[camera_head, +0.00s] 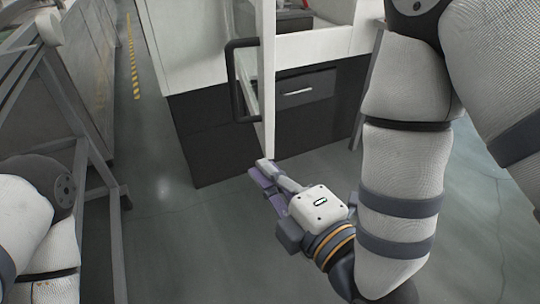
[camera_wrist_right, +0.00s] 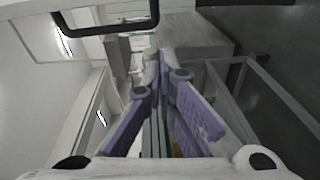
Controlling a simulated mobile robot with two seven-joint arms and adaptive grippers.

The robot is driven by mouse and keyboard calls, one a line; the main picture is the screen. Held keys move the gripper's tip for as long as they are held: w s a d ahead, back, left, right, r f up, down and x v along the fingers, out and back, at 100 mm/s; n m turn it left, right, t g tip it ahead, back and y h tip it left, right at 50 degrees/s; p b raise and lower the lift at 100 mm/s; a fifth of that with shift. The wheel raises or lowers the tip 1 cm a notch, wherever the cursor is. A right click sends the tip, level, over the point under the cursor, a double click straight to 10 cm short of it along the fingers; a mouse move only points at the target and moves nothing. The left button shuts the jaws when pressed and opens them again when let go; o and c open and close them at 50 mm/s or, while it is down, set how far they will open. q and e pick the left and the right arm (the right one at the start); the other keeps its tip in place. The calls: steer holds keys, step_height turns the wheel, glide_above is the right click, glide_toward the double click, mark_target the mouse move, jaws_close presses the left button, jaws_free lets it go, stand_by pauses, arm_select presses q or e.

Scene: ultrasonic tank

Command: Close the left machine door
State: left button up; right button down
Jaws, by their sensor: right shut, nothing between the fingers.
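The left machine door (camera_head: 269,100) stands open in the head view, seen almost edge-on as a tall narrow white panel. Its dark bar handle (camera_head: 234,80) sticks out to the left. The handle also shows at the top of the right wrist view (camera_wrist_right: 108,28). My right gripper (camera_head: 262,170) is near the door's lower end, below the handle; whether it touches the door I cannot tell. In the right wrist view its purple fingers (camera_wrist_right: 160,68) are together with nothing between them. My left arm shows at the lower left, but its gripper is out of the picture.
The machine (camera_head: 200,45) has a white upper body and dark base with a grey drawer front (camera_head: 306,90). A grey metal frame (camera_head: 85,140) stands at the left. A yellow-black floor strip (camera_head: 132,60) runs along the aisle. The floor (camera_head: 190,250) left of my gripper is clear.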

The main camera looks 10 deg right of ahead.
arm_select(q)
steer(key=shift+g, duration=0.6)
steer(key=s+f+b, duration=0.1)
steer(key=f, duration=0.1)
steer(key=s+f+b, duration=0.1)
steer(key=s+b, duration=0.1)
steer(key=shift+s+f, duration=0.2)
steer(key=shift+f, duration=0.15)
arm_select(e)
steer(key=w+a+r+n, duration=0.1)
steer(key=w, duration=0.8)
steer(key=shift+w+r, duration=0.25)
steer(key=shift+w, duration=0.05)
